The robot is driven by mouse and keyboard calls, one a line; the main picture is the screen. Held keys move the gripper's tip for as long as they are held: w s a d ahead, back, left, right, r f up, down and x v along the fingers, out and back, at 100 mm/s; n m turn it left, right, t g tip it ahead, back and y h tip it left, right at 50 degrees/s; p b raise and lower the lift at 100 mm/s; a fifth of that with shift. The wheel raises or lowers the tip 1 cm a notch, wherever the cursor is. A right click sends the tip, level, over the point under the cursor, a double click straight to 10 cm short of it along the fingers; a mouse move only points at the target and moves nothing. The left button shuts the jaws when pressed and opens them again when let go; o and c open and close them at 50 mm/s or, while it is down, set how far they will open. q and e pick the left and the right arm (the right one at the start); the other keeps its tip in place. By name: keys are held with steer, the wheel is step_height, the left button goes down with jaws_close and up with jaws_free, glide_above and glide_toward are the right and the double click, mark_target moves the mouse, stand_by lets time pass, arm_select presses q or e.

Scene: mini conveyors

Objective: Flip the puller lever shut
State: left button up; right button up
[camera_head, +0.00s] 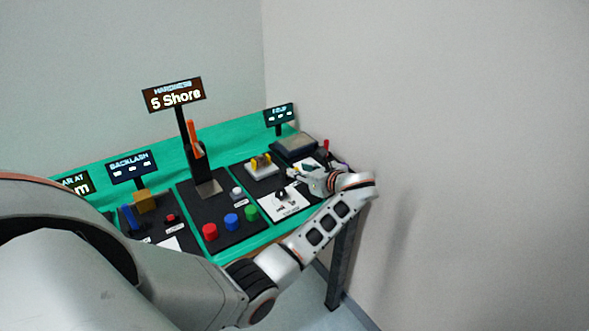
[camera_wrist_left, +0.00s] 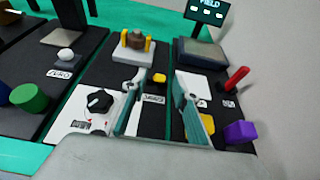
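My left gripper (camera_head: 308,176) reaches over the right end of the bench. In the left wrist view its two teal-padded fingers (camera_wrist_left: 163,108) are spread apart with nothing between them. A white block (camera_wrist_left: 133,46) with yellow posts around a brown round part stands beyond the fingers; it also shows in the head view (camera_head: 262,168). A red lever (camera_wrist_left: 237,78) stands tilted to the right of the fingers, apart from them. I cannot tell which part is the puller lever. The gripper partly hides the panel under it. My right gripper is not in view.
A black knob (camera_wrist_left: 99,101) on a white plate lies left of the fingers. A purple block (camera_wrist_left: 240,132) and a yellow block lie close by the right finger. A grey pad (camera_wrist_left: 200,52) and the FIELD display (camera_wrist_left: 207,12) stand behind. The wall is close on the right.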

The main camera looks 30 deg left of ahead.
arm_select(q)
steer(key=shift+x, duration=1.7)
jaws_close()
steer(key=shift+s+d+f+t+y, duration=0.1)
steer(key=shift+d+f+t+y, duration=0.2)
steer(key=shift+y, duration=0.4)
jaws_free()
steer(key=shift+d, duration=0.1)
